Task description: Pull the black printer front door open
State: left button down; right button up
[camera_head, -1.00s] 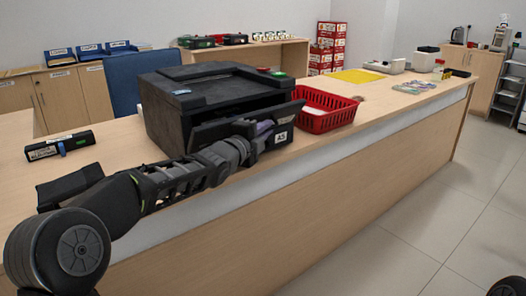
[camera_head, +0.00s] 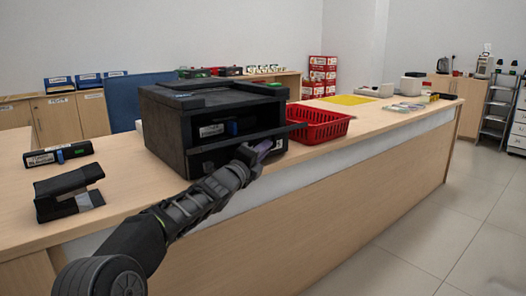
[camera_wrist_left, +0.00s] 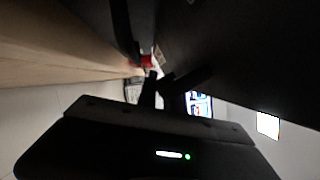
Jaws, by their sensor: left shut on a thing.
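The black printer (camera_head: 215,97) stands on the wooden counter in the head view. Its front door (camera_head: 250,140) is swung down to a near-level position, and the inside shows behind it with a labelled dark item (camera_head: 212,130) in the opening. My left gripper (camera_head: 262,150) is at the door's outer edge and is shut on it; the fingertips are partly hidden. In the left wrist view the dark fingers (camera_wrist_left: 158,82) show against a large dark surface, and the contact is too dark to make out. My right gripper is not in view.
A red basket (camera_head: 318,133) sits just right of the printer, close to the door's right end. A black stapler-like device (camera_head: 68,192) and a black labelled box (camera_head: 58,154) lie at the left. The counter (camera_head: 120,170) is clear between them and the printer.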

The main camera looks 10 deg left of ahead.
pick_arm(q)
jog(key=shift+a+f, duration=0.1)
jog(key=c, duration=1.8)
grip_release()
jog(key=shift+o, duration=0.2)
jog(key=shift+s, duration=0.1)
jog(key=shift+s, duration=0.25)
jog(key=v, duration=0.7)
jog(key=shift+b, duration=0.3)
jog(key=shift+a+f, duration=0.15)
jog(key=shift+a, duration=0.05)
jog(key=f+b+v, duration=0.1)
jog(key=b+v, duration=0.4)
jog(key=v, duration=0.3)
jog(key=shift+a+f, duration=0.35)
jog(key=shift+a, duration=0.15)
